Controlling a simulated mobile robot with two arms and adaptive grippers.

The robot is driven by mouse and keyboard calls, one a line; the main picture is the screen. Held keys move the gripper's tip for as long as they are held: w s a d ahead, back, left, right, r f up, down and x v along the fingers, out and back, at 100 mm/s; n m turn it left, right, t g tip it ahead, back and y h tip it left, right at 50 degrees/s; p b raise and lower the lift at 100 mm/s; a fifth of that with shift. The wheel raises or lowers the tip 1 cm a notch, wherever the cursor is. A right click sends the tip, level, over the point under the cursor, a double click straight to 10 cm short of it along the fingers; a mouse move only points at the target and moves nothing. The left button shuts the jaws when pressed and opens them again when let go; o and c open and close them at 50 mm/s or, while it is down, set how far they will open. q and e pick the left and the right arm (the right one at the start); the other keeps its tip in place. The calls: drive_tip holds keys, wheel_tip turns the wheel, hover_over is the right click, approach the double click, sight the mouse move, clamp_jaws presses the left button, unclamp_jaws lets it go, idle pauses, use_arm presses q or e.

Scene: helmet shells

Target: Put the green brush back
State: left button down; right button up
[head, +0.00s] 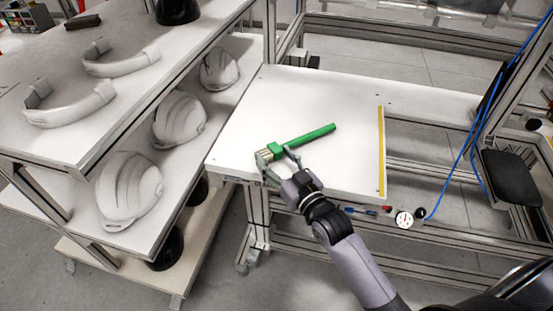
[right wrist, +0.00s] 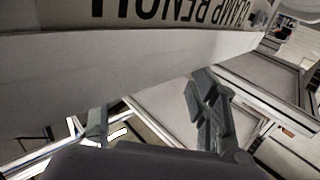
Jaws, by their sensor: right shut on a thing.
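The green brush (head: 306,136) has a long handle pointing right and away, and a head with pale bristles at its left end. It is at the white bench top (head: 335,95), near the front edge; I cannot tell if it touches the surface. My right gripper (head: 279,156) reaches in from the front and is shut on the brush at its head end. In the right wrist view its fingers (right wrist: 152,115) show at the bench's front edge, and the brush is not visible there. My left gripper is not in view.
A yellow strip (head: 382,150) lies along the bench's right side. A shelf rack at left holds white helmets (head: 130,190) and pale curved bands (head: 70,106). A round gauge (head: 404,219) and blue cable (head: 462,150) are at right. The bench top's back is clear.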

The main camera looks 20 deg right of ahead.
drive_tip(key=shift+f, duration=0.1)
drive_tip(key=o, duration=1.2)
drive_tip(key=shift+s, duration=0.15)
drive_tip(key=s, duration=0.3)
drive_tip(key=s+d, duration=0.1)
drive_tip(key=s, duration=0.3)
drive_tip(key=s+d, duration=0.1)
drive_tip(key=s, duration=0.3)
drive_tip(key=shift+s+d+r+b, duration=0.15)
drive_tip(key=shift+s+r+b, duration=0.05)
drive_tip(key=shift+s+b, duration=0.1)
